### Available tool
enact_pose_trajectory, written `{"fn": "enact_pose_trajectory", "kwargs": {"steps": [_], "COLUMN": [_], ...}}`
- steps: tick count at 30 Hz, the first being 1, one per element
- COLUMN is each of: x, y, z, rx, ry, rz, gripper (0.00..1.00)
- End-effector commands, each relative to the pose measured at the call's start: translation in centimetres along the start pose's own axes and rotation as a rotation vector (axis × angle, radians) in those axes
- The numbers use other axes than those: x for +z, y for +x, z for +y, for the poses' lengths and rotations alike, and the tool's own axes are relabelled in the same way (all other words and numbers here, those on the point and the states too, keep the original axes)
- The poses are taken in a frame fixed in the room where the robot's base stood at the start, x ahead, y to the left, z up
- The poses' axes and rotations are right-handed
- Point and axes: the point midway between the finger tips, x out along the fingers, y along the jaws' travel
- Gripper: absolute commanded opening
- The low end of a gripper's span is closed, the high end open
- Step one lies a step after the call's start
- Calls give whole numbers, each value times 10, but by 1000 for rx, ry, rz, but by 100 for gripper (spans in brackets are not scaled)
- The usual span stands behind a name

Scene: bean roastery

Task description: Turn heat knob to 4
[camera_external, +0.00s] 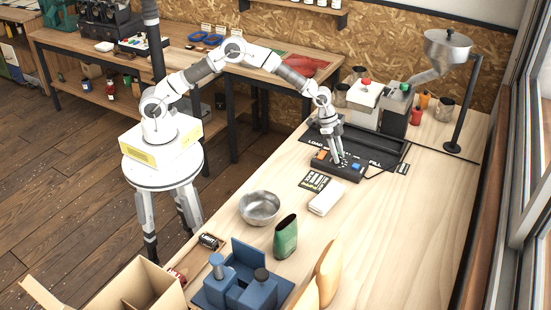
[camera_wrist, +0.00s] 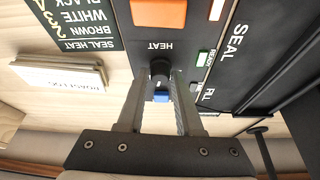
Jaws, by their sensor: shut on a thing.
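The heat knob (camera_wrist: 160,72) is small, dark and round, on a black control panel (camera_wrist: 180,38) below the word HEAT in the wrist view. My gripper (camera_wrist: 160,78) has its two grey fingers around the knob, one on each side. The knob's setting is not legible, and no 4 can be read. In the external view my gripper (camera_external: 340,162) points down onto the control box (camera_external: 325,169), hiding the knob. A blue part (camera_wrist: 161,96) shows between the fingers just below the knob; it also shows on the box in the external view (camera_external: 357,167).
An orange part (camera_wrist: 158,13) sits above the knob. A dark card (camera_wrist: 75,22) headed SEAL HEAT lists BROWN, WHITE and BLACK. A white stack (camera_external: 325,198) lies beside the box. A metal bowl (camera_external: 259,207) and green bag (camera_external: 286,236) stand nearer.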

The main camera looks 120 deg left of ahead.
Motion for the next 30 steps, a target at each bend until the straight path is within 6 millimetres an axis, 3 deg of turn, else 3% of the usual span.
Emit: {"fn": "enact_pose_trajectory", "kwargs": {"steps": [12,30], "x": [0,0], "y": [0,1], "z": [-2,-2], "rx": [88,107], "ry": [214,261], "rz": [1,-1], "gripper": [0,0]}}
